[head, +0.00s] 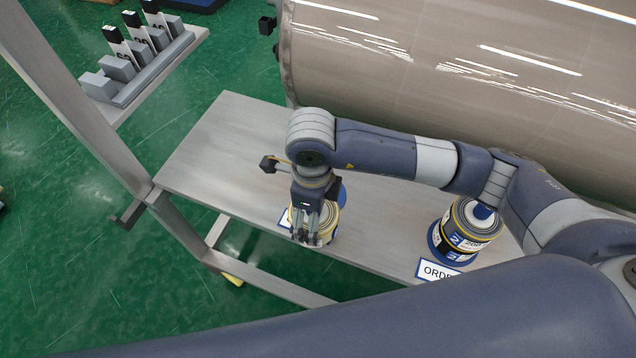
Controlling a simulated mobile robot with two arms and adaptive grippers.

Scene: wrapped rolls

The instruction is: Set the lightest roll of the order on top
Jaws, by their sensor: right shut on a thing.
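My right gripper (309,232) points down at the middle of the table and is shut on a cream-and-dark wrapped roll (329,226). The gripper hides much of this roll, and I cannot tell whether it rests on anything. Part of a blue round thing (341,194) shows behind it. On the right of the table stands a stack of wrapped rolls (466,232), in cream, dark and blue, with white labels partly readable. It is behind a white sign (438,270) that begins "ORD". My left gripper is not in view.
The grey table (215,160) is bare at its left end. A large shiny beige cylinder (440,60) lies behind it. A rack with several grey blocks and labelled pieces (140,75) is at upper left. A metal post (75,95) rises at the left.

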